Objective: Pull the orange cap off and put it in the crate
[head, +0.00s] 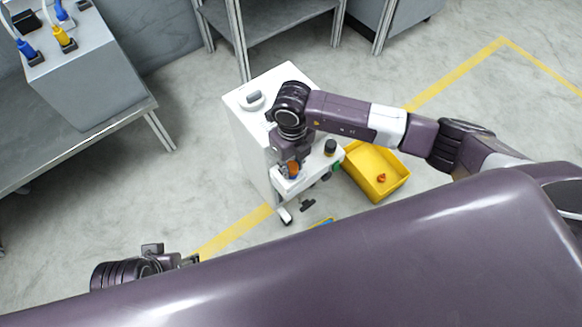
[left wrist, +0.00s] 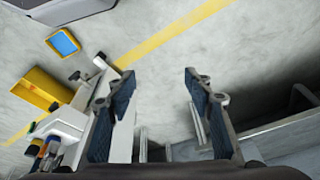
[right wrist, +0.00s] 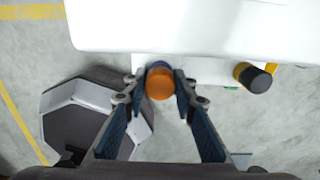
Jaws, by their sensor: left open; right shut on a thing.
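The orange cap (head: 293,168) is at the front ledge of the white cabinet (head: 255,135), below my right gripper (head: 291,160). In the right wrist view the orange cap (right wrist: 160,84) sits between the fingertips, which are shut on it, with a blue part behind it. I cannot tell whether the cap is still seated. The yellow crate (head: 401,183) stands on the floor to the right of the cabinet, with a small orange piece (head: 381,178) inside. My left gripper (left wrist: 157,82) is open and empty, away at the lower left of the head view.
A black-topped yellow knob (right wrist: 255,77) stands on the ledge near the cap. A grey bench (head: 85,140) with a box and connectors is at the left. Open floor lies between bench and cabinet.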

